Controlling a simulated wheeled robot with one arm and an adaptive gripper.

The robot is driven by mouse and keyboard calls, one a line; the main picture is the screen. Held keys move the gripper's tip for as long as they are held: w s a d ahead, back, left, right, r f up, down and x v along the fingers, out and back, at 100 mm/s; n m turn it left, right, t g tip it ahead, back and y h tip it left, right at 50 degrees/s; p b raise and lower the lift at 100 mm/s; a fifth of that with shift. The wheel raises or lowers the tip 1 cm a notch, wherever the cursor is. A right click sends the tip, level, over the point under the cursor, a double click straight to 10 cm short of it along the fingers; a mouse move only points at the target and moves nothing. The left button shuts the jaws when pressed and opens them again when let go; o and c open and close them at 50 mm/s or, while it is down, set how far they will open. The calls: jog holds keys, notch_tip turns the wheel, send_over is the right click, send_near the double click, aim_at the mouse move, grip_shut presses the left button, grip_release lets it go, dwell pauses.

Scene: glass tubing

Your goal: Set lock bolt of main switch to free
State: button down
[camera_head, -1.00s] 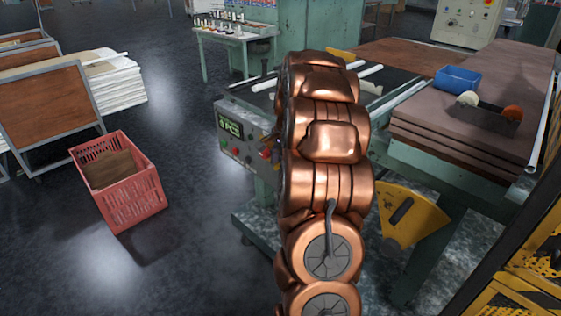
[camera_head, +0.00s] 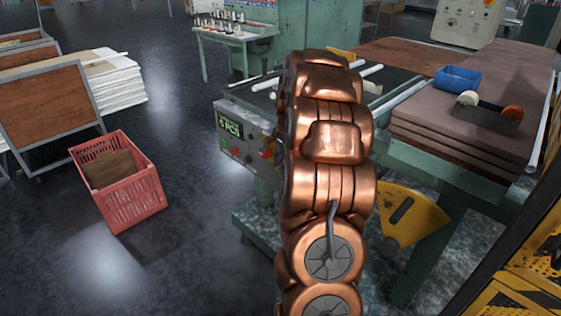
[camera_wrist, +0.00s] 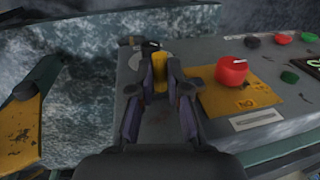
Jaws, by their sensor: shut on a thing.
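In the wrist view, my gripper (camera_wrist: 161,70) is shut on a small yellow piece that looks like the lock bolt (camera_wrist: 160,77). Its two fingers press on the piece from left and right and hide its sides. The piece is at the left end of a grey control panel (camera_wrist: 205,55). A red knob, apparently the main switch (camera_wrist: 231,71), stands on a yellow plate (camera_wrist: 255,93) just to the right of my gripper. In the head view, my copper-coloured arm hides the gripper and most of this end of the panel.
In the wrist view, red, green and black buttons (camera_wrist: 281,38) lie along the panel's far right. The head view shows the panel's green display (camera_head: 230,127), a red crate (camera_head: 135,205) on the floor, and a yellow bracket (camera_head: 408,210) right of my arm.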

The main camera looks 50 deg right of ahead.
jog(key=s, duration=0.3)
jog(key=shift+s, duration=0.2)
jog(key=c, duration=1.1)
grip_release()
jog(key=shift+c, duration=0.2)
jog(key=shift+r, duration=0.1)
notch_tip(320, 180, up, 12)
jog(key=s, duration=0.2)
jog(key=shift+s+f, duration=0.15)
jog(key=shift+f, duration=0.05)
